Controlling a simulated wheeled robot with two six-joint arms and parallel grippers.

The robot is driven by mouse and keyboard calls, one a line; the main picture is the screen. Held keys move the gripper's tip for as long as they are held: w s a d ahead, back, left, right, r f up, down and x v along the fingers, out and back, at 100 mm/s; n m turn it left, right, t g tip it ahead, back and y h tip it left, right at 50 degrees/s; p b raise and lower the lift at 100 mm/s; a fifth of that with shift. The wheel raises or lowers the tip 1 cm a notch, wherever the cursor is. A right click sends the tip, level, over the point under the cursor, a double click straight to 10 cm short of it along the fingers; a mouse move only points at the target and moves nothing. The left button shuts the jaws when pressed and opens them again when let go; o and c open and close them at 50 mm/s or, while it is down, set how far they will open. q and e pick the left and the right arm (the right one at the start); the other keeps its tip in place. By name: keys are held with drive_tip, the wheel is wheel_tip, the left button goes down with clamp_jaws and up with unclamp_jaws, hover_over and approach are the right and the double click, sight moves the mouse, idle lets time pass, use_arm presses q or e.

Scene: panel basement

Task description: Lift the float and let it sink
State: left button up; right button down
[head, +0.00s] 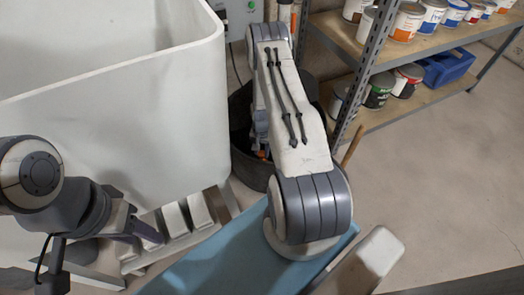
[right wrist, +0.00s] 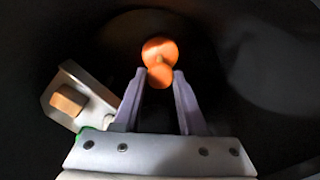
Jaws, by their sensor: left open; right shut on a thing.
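An orange float (right wrist: 160,52) shows in the right wrist view as two rounded orange shapes, one above the other, between and just beyond my fingertips. My right gripper (right wrist: 160,76) is shut on the lower orange part. In the head view my right arm reaches down into a dark round tub (head: 243,176), where a small bit of the orange float (head: 263,153) shows beside the arm. The arm hides most of the tub's inside, and any water level is too dark to tell. My left gripper (head: 143,232) is open and empty at the lower left, over pale blocks.
A large white tank (head: 120,110) fills the left. A grey box with a green light (head: 251,5) is on the wall behind. A metal shelf (head: 365,65) with paint cans and a blue crate (head: 446,68) stands at the right. The floor (head: 450,170) at right is clear.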

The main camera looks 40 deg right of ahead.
wheel_tip(320, 180, up, 7)
drive_tip(key=p, duration=0.5)
drive_tip(key=shift+s+p, duration=0.1)
drive_tip(key=shift+p, duration=0.2)
drive_tip(key=shift+f, duration=0.1)
drive_tip(key=shift+c, duration=2.2)
unclamp_jaws()
wheel_tip(320, 180, up, 10)
drive_tip(key=p, duration=0.3)
drive_tip(key=shift+r+p, duration=0.2)
drive_tip(key=shift+p, duration=0.1)
